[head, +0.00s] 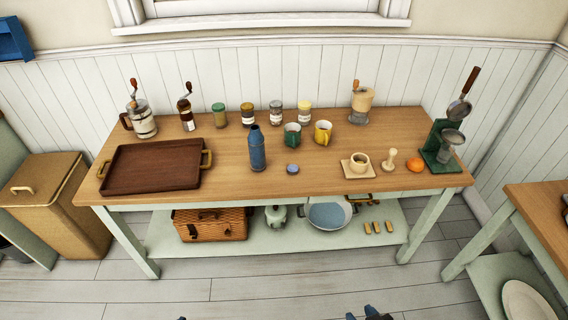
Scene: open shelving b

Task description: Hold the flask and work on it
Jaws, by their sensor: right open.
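A blue flask (257,151) stands upright near the front edge of the wooden table, left of the middle. Its narrow neck looks uncovered. A small round blue piece, which looks like its cap (292,169), lies on the table just right of it. My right gripper (370,313) is open at the bottom edge, well in front of the table and apart from the flask; only its tip part shows. A tiny dark bit at the bottom edge may be my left gripper (182,318); its fingers cannot be made out.
A brown tray (150,167) lies left of the flask. A green mug (292,135), a yellow mug (323,133) and several jars stand behind. A cup on a board (358,165), an orange (415,164) and a green stand (436,148) are to the right. The floor in front is clear.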

